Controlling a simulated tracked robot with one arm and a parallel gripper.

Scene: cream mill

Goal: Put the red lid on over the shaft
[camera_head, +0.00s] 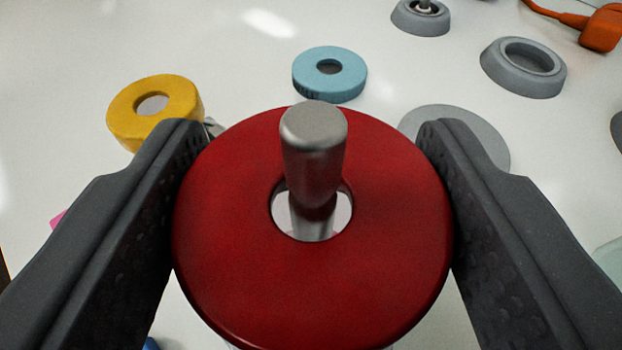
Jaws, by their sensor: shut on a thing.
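The red lid (312,285) is a thick ring with a round hole, large in the middle of the view. My gripper (313,135) is shut on its left and right edges. The grey metal shaft (314,165) stands up through the hole, and its rounded top rises above the lid. The lid is around the shaft, with a gap visible in the hole on both sides of it. What lies under the lid is mostly hidden, so I cannot tell how high it is above its seat.
A yellow ring (183,92) is near the left finger, and a light blue ring (352,75) lies beyond the lid. A flat grey disc (490,135) is partly behind the right finger. Grey round parts (525,85) (422,22) and an orange object (601,28) stand at upper right.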

